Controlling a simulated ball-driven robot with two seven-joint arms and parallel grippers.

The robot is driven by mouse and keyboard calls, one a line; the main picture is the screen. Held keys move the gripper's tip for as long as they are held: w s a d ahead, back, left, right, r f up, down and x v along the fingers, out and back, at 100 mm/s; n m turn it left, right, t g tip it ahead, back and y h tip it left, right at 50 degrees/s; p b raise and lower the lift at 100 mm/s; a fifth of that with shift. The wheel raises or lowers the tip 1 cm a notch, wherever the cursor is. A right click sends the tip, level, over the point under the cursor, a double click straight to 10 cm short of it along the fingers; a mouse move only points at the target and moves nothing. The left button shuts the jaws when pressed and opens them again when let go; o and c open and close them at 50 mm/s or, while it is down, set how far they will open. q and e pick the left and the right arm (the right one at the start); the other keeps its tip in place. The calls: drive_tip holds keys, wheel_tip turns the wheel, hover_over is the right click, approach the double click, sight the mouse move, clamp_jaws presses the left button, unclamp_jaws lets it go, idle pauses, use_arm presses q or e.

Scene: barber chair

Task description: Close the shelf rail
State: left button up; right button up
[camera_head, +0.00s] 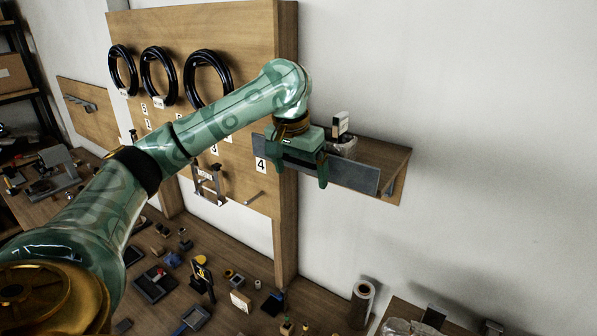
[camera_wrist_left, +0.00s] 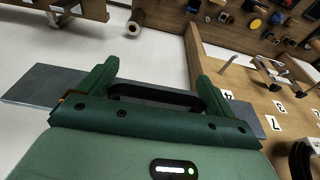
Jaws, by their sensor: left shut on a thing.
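The shelf rail (camera_head: 350,175) is a long flat grey bar along the front of a small wooden shelf (camera_head: 396,162) on the white wall. My left gripper (camera_head: 299,168) is at the rail's left part, with a finger on each side of a black handle-like piece (camera_wrist_left: 155,96) in the wrist view. It is shut on the rail. The rail (camera_wrist_left: 35,88) runs behind the fingers in that view and sticks out on both sides. Part of it is hidden by my gripper. I cannot tell whether its ends touch the shelf. My right gripper is not in view.
A pegboard-like wooden panel (camera_head: 240,25) with black rings (camera_head: 208,78) and number cards stands left of the shelf. A small white-and-black item (camera_head: 340,122) stands on the shelf. A workbench (camera_head: 225,320) below is crowded with tools. The wall to the right is clear.

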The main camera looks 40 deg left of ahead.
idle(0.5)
use_arm(q)
drive_tip(key=o, duration=0.7)
drive_tip(key=shift+w, duration=0.15)
drive_tip(key=v, duration=1.6)
drive_tip(key=shift+w+r, duration=0.2)
drive_tip(key=shift+a, duration=0.1)
